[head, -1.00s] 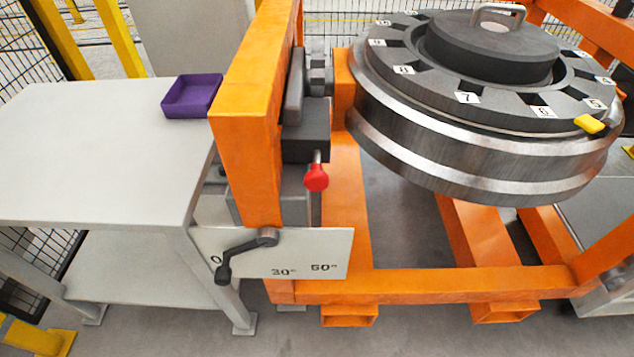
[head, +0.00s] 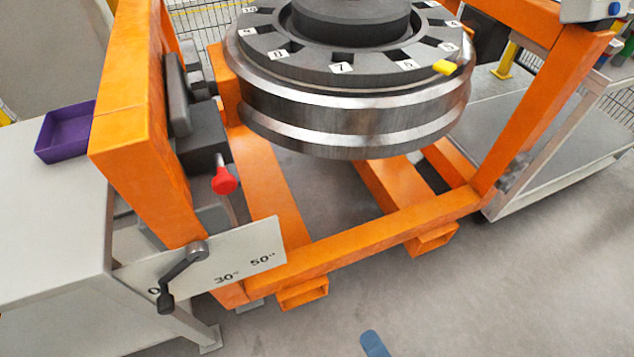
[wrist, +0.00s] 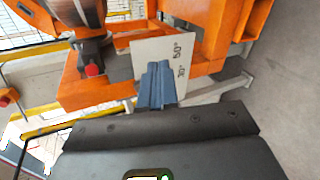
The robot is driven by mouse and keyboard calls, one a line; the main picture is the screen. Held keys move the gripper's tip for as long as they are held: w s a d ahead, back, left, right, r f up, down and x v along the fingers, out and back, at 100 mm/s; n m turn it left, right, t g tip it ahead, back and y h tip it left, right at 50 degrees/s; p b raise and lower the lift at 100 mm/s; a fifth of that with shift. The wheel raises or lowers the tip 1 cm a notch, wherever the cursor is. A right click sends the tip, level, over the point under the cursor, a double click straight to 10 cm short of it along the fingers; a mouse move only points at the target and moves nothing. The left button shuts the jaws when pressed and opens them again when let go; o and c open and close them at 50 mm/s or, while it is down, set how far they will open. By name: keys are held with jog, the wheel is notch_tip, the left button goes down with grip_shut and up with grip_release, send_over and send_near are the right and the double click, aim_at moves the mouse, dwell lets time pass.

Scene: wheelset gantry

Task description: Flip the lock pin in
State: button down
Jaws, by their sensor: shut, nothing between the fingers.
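The lock pin shows as a grey stem with a red knob (head: 224,181), pointing down beside the left orange post of the gantry. Its knob also shows in the wrist view (wrist: 94,70), left of my fingers. My gripper (wrist: 157,82) has its blue fingers together, with nothing between them. It is apart from the knob. In the wrist view the fingers overlap the edge of the pale angle plate (wrist: 160,50). A blue tip at the bottom of the head view (head: 374,343) looks like my fingers, over open floor.
A black crank handle (head: 182,272) sits at the plate marked 0, 30° and 50°, its grip near the 0. The steel wheelset (head: 350,115) with numbered slots and a yellow tab (head: 445,67) fills the gantry. A purple tray (head: 66,132) is on the left table. Floor in front is clear.

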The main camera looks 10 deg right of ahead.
aim_at(226, 189)
jog(key=w+a+r+n+t+p, duration=0.1)
jog(key=w+a+r+n, duration=0.3)
jog(key=a+n, duration=0.4)
jog(key=w+a+r+n+t+p, duration=0.1)
jog(key=w+a+r+n+t, duration=0.3)
jog(key=a+n, duration=0.3)
jog(key=shift+w+a+r+n+y, duration=0.35)
jog(key=shift+w+a+r, duration=0.2)
jog(key=shift+w, duration=0.35)
jog(key=shift+w, duration=0.1)
jog(key=p+x, duration=0.2)
jog(key=x, duration=1.1)
jog(key=shift+d+r, duration=0.1)
jog(key=shift+r, duration=0.1)
jog(key=shift+w, duration=0.45)
